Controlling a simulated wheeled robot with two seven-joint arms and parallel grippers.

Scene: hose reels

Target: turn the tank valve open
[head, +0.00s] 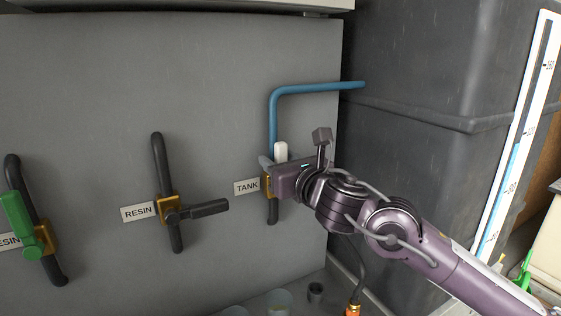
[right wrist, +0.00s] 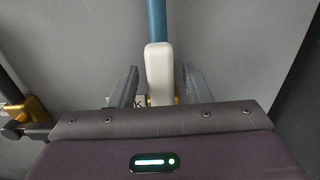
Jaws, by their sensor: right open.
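The tank valve is on the grey wall beside the TANK label (head: 246,186). Its handle (head: 281,151) is white and points up, in line with the blue pipe above. Its brass body (head: 266,186) is mostly hidden behind my right gripper (head: 268,164). In the right wrist view the white handle (right wrist: 158,70) stands between the two grey fingers of the right gripper (right wrist: 159,86). The fingers are open, with a visible gap on each side of the handle. My left gripper is not in view.
A RESIN valve with a dark sideways handle (head: 204,209) is to the left. A valve with a green handle (head: 17,219) is at far left. The blue pipe (head: 310,88) bends right into a dark tank (head: 410,70). Cups (head: 279,300) stand below.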

